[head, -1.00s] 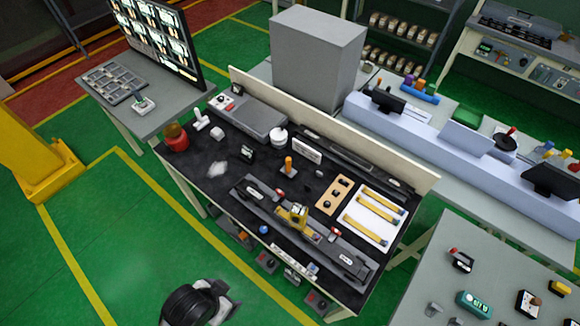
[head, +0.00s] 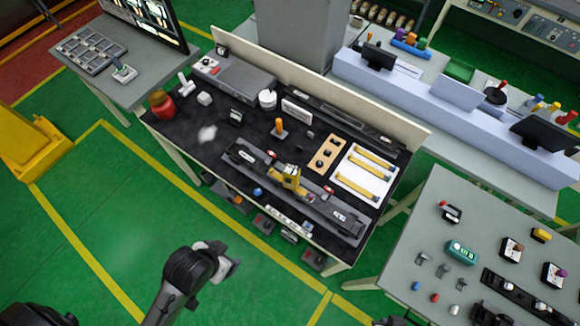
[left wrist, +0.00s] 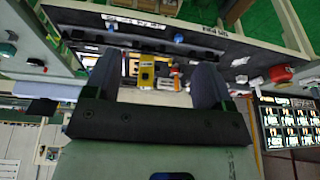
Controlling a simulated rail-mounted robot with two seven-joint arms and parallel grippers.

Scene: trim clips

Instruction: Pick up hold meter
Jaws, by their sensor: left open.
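I cannot tell for certain which thing is the hold meter. A small dark device with a pale face (head: 236,117) stands on the black bench top (head: 185,140), left of the middle. A teal device with a display (head: 461,251) lies on the grey table at the right. A yellow unit (head: 291,177) sits on the long grey rail (head: 335,212); a yellow block (left wrist: 146,72) shows between the fingers in the left wrist view. My left gripper (head: 226,258) is in front of the bench, apart from it. In the left wrist view its fingers (left wrist: 156,84) are open and empty.
The bench holds a red jar-like object (head: 162,104), an orange-handled tool (head: 279,128), a wooden block with holes (head: 323,152) and a white tray (head: 342,178) of yellow strips. A pale back panel (head: 310,85) edges it.

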